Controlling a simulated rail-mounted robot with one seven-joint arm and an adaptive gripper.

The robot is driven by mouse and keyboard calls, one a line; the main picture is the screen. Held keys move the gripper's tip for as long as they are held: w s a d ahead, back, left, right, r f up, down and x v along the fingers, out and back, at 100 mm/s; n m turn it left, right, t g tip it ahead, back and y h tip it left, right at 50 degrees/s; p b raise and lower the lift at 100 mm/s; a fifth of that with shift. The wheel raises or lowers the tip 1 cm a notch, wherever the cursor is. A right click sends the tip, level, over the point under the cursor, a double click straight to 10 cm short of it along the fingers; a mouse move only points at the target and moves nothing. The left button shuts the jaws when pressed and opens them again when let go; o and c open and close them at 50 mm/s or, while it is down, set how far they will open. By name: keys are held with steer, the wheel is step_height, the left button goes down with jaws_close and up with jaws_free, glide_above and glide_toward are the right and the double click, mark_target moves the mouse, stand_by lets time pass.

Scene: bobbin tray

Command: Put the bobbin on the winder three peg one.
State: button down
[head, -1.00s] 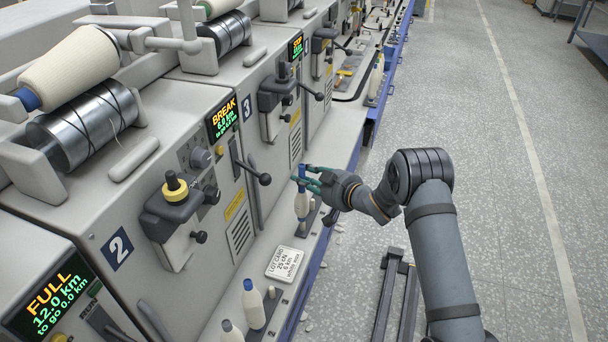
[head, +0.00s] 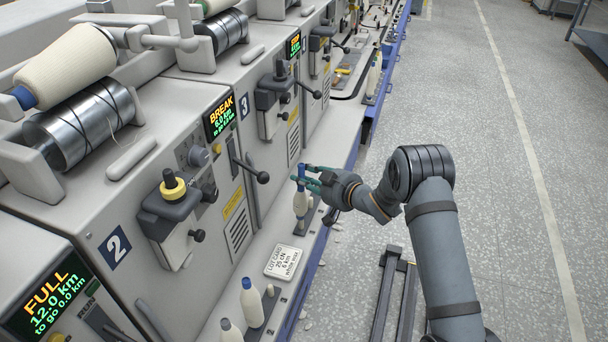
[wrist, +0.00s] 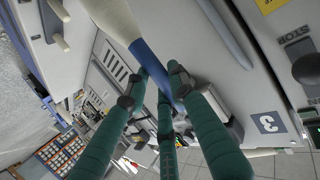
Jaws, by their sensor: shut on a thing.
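My gripper (head: 308,177) has green fingers and is shut on the blue top of a bobbin with cream yarn (head: 300,204). The bobbin is close to upright over a dark holder at the front ledge, below winder three, marked by a "3" plate (head: 244,106). I cannot tell whether its foot is on a peg or just above one. In the wrist view the fingers (wrist: 163,88) close around the blue tube (wrist: 150,62), with the cream yarn (wrist: 113,20) at the top; the bobbin's lower end is out of that view.
A lot card (head: 283,262) lies on the ledge (head: 335,150). Bobbins (head: 252,304) stand on winder two's holder at the near end. Winder levers (head: 258,175) stick out behind the gripper. The floor (head: 500,220) to the right is open.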

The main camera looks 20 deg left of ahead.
mark_target(301, 193)
steer(key=shift+s+d+f+h+p, duration=0.15)
steer(key=shift+d+f+h+p, duration=0.2)
steer(key=shift+f, duration=0.3)
steer(key=shift+a+r, duration=0.1)
steer(key=shift+r, duration=0.35)
stand_by(0.6)
steer(key=shift+f+b, duration=0.9)
steer(key=shift+f, duration=0.05)
stand_by(1.0)
steer(key=shift+r+p, duration=0.4)
steer(key=shift+r, duration=0.25)
steer(key=shift+f+b, duration=1.3)
stand_by(0.9)
